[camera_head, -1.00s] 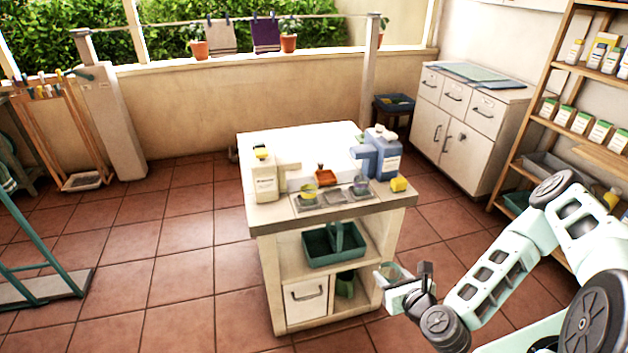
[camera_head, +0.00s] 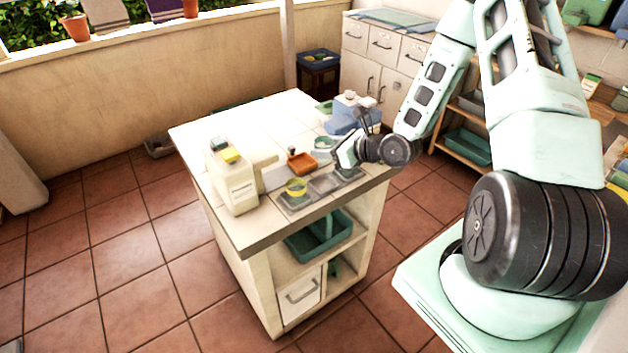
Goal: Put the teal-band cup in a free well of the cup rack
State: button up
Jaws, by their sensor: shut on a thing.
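The cup rack (camera_head: 313,193) is a grey tray with wells at the front edge of the washbasin unit's top. The middle well looks empty; the right end is partly covered by my gripper. My gripper (camera_head: 337,148) is above and behind the rack's right part, shut on the teal-band cup (camera_head: 323,142). The cup is small and pale with a teal tint, and it seems to be held above the top. Its exact height and tilt are hard to tell.
A blue jug (camera_head: 345,122) stands close behind my gripper. The unit's tiled top (camera_head: 240,125) is clear at the back left.

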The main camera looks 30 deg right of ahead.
notch_tip(320, 180, down, 10)
jog(key=shift+r+p, duration=0.2)
jog(key=shift+p, duration=0.35)
jog(key=shift+f, duration=0.1)
jog(key=o, duration=1)
